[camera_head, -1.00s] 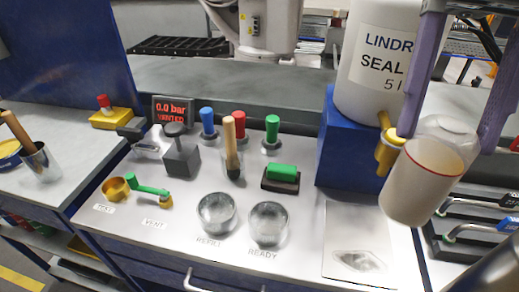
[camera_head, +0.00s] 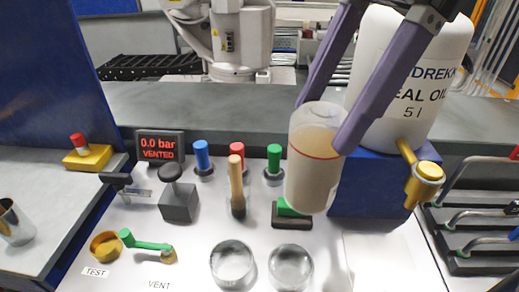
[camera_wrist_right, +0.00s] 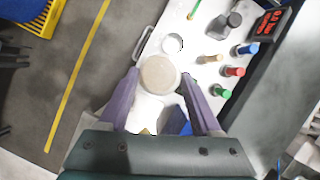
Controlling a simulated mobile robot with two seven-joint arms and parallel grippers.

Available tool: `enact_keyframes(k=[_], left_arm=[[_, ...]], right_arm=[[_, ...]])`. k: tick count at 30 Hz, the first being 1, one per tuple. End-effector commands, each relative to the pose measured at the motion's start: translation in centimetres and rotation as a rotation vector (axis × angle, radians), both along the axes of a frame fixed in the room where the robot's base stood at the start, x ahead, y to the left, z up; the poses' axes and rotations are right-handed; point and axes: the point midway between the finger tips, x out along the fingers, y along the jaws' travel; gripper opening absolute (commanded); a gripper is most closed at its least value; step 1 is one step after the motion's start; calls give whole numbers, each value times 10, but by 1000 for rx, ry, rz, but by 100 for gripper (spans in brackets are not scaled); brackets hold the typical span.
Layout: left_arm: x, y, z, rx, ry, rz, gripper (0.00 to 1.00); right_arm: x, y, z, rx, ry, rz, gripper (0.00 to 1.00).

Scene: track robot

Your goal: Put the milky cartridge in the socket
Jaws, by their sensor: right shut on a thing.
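The milky cartridge (camera_head: 310,182) is a clear cylinder with cloudy beige content and a red line near its top. My right gripper (camera_head: 322,128) is shut on its upper part and holds it in the air above the right part of the bench, slightly tilted. In the right wrist view, the cartridge (camera_wrist_right: 158,76) shows end-on between the two purple fingers. A brass ring-shaped socket (camera_head: 105,246), labelled TEST, is at the front left of the bench, left of the cartridge. A green-handled VENT lever (camera_head: 150,246) sits beside it. My left gripper is not in view.
Two round clear holders (camera_head: 232,263) stand at the front. A wooden-handled tool (camera_head: 237,190), coloured knobs, a grey block (camera_head: 178,202) and a display (camera_head: 160,146) reading 0.0 bar VENTED stand behind. An oil canister (camera_head: 410,80) with a brass tap (camera_head: 424,182) is at right.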

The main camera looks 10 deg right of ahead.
Motion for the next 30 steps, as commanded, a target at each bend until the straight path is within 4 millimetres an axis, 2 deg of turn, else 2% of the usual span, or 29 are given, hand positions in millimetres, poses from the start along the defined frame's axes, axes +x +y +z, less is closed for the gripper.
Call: enact_keyframes(k=[3, 8, 11, 21, 24, 30], left_arm=[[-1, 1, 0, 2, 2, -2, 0], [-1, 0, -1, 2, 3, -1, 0], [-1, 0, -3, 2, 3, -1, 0], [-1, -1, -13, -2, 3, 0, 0], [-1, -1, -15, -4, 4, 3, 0], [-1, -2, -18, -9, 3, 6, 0]], right_arm=[[3, 2, 0, 1, -1, -131, 0], [4, 3, -8, 0, 4, -212, 0], [4, 3, -29, -2, 8, -221, 0], [4, 3, -127, -3, 6, -217, 0], [4, 3, -145, -2, 4, -216, 0], [4, 3, -163, -2, 4, -215, 0]])
